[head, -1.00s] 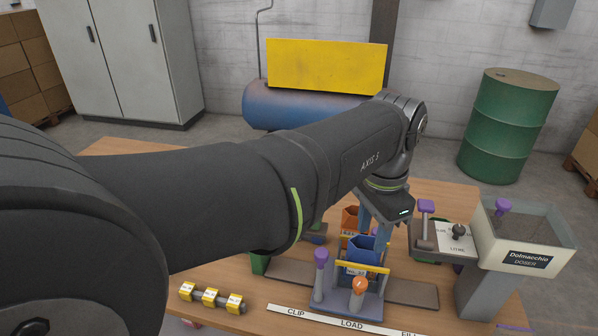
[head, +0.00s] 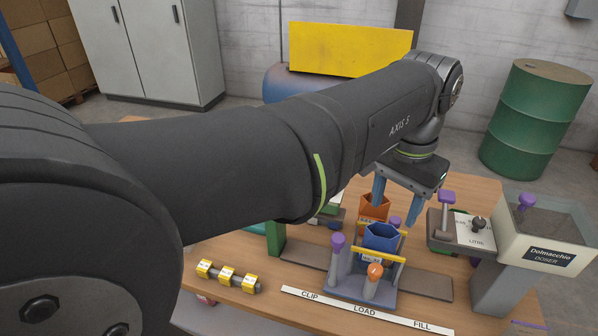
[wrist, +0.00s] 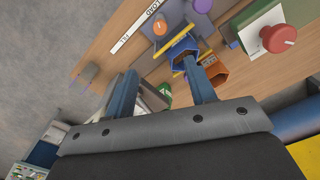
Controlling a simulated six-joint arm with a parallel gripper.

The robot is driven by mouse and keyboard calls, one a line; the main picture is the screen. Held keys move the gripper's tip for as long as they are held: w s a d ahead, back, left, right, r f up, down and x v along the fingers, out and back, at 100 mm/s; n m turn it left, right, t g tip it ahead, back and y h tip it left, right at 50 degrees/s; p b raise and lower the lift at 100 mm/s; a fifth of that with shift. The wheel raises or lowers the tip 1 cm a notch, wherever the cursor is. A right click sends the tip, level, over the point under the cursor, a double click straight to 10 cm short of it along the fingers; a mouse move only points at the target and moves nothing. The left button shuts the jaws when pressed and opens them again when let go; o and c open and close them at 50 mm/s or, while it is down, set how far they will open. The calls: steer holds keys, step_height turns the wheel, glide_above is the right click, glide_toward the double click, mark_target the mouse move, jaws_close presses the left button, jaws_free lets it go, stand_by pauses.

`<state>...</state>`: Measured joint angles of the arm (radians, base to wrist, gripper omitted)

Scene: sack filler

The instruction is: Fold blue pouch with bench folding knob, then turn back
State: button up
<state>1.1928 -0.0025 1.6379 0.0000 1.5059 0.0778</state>
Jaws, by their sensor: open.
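The blue pouch (head: 382,240) stands upright with its mouth open in a grey fixture (head: 352,291) between yellow bars, behind the LOAD label. It also shows in the wrist view (wrist: 181,47). A purple knob (head: 338,240) stands on a post at the fixture's left, an orange knob (head: 375,270) at its front. Another purple knob (head: 395,222) shows just behind the pouch. Which one folds is not clear. My gripper (head: 400,213) is open and empty, above and behind the pouch, fingers pointing down. In the wrist view its two blue fingers (wrist: 162,72) are wide apart.
An orange pouch (head: 373,207) stands behind the blue one, close to my left finger. The doser (head: 545,250) and a lever unit with a purple knob (head: 447,196) stand at right. Yellow clips (head: 228,277) lie at front left. The grey rail (head: 425,285) is bare at right.

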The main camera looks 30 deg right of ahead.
mark_target(376, 269)
step_height(376, 269, down, 17)
steer(key=n, duration=1)
steer(key=shift+f+n, duration=0.15)
steer(key=shift+n, duration=0.25)
steer(key=shift+c, duration=0.2)
steer(key=c, duration=0.9)
